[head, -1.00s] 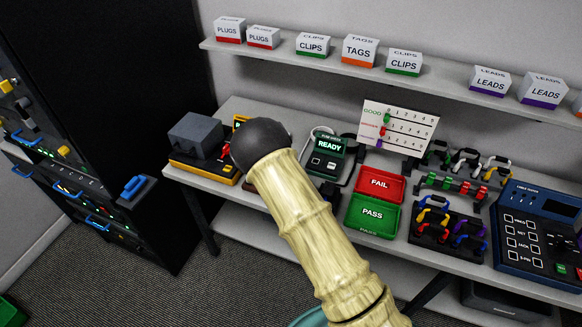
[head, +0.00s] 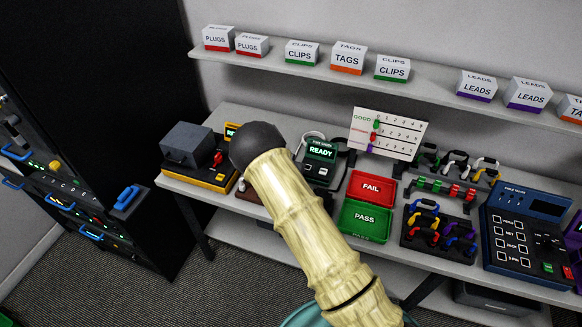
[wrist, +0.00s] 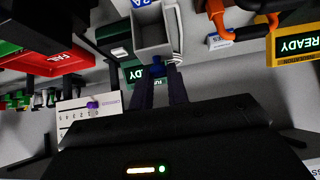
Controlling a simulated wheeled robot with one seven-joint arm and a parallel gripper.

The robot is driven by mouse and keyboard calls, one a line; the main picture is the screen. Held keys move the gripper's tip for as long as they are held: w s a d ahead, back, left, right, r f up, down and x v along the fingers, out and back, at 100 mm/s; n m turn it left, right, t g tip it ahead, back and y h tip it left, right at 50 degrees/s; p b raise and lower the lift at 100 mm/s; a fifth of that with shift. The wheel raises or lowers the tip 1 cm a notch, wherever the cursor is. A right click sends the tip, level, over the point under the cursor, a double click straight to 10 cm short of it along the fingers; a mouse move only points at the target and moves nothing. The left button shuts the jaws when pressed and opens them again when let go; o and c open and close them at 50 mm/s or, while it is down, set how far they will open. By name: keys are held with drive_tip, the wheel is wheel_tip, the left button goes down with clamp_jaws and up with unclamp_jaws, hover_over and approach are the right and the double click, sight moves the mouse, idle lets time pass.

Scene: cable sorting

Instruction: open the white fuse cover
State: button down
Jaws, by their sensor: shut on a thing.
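The white fuse cover (wrist: 152,35) shows in the wrist view as a pale grey, hollow box shape just beyond my fingertips, with a small blue tab (wrist: 157,68) at its near edge. My gripper (wrist: 160,72) has its two dark fingers close together at this tab and is shut on it. How far the cover is swung open I cannot tell.
A red FAIL tray (head: 371,187) and green PASS tray (head: 366,221) lie right of the tester. A yellow-based station (head: 195,170) stands left. A scale board (head: 388,133) is behind. Cable racks (head: 440,232) and a blue cable tester (head: 526,235) fill the right.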

drive_tip(key=shift+w+d+r, duration=0.1)
drive_tip(key=shift+w+r, duration=0.2)
drive_tip(key=shift+r, duration=0.05)
drive_tip(key=c, duration=1.4)
unclamp_jaws()
drive_tip(key=shift+f, duration=0.1)
drive_tip(key=shift+o, duration=0.2)
drive_tip(key=shift+f, duration=0.1)
drive_tip(key=shift+s, duration=0.2)
drive_tip(key=v, duration=1.7)
drive_tip(key=shift+a+b, duration=0.2)
drive_tip(key=shift+b, duration=0.1)
drive_tip(key=shift+c, duration=0.5)
